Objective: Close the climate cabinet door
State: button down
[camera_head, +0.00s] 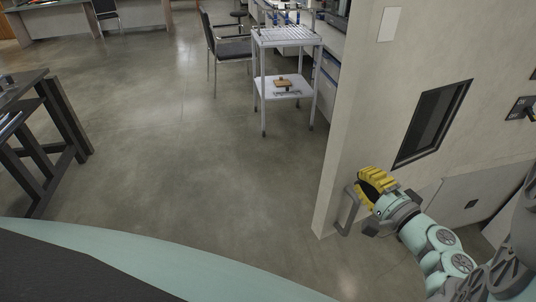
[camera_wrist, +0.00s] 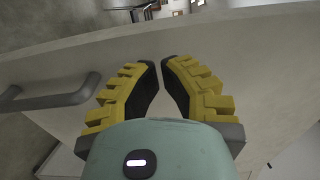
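The climate cabinet door (camera_head: 355,120) is a tall, pale, thick panel at the right of the head view, with a dark window (camera_head: 433,122) in the pale surface. Its grey bar handle (camera_head: 346,212) is low, near the left edge. The handle also shows at the left of the wrist view (camera_wrist: 48,100). My gripper (camera_head: 368,182) has yellow fingers and is close to the handle. In the wrist view my gripper (camera_wrist: 160,62) faces the pale panel beside the handle. The fingertips are nearly together, with nothing between them. Contact with the panel is unclear.
A white trolley (camera_head: 286,38) with a small brown item on its lower shelf stands at the back. A black chair (camera_head: 232,48) is beside it. A dark-legged table (camera_head: 62,125) stands at the left. The floor between is clear.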

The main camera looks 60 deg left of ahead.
aim_at(345, 162)
jog(key=a, duration=0.2)
jog(key=a+p, duration=0.1)
jog(key=a, duration=0.1)
jog(key=shift+w+a+r, duration=0.15)
jog(key=shift+w, duration=0.05)
jog(key=shift+a, duration=0.3)
jog(key=shift+a, duration=0.1)
